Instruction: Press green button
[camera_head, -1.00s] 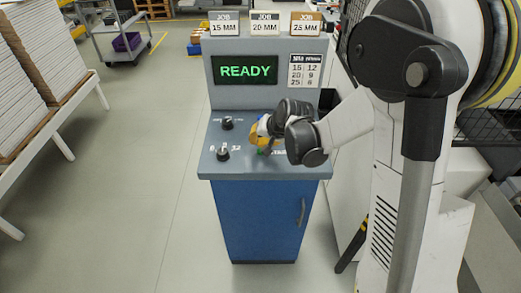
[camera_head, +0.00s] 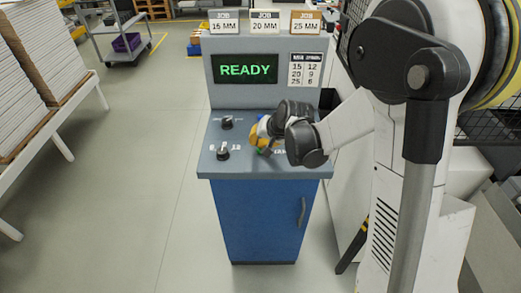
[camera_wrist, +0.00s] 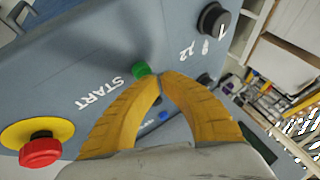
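The green button (camera_wrist: 141,69) stands on the grey control panel (camera_wrist: 60,45) beside the white START lettering in the wrist view. My gripper (camera_wrist: 160,76) has yellow fingers whose tips meet right at the button's edge; whether they touch it I cannot tell. The fingers hold nothing. In the head view my gripper (camera_head: 262,140) is over the right part of the panel and hides most of the green button, which shows only as a bit of green beneath it.
A red emergency knob on a yellow base (camera_wrist: 40,150) sits at lower left in the wrist view. Two black knobs, an upper one (camera_head: 227,122) and a lower one (camera_head: 223,153), stand on the panel's left. The screen (camera_head: 245,69) reads READY. The floor left of the cabinet is clear.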

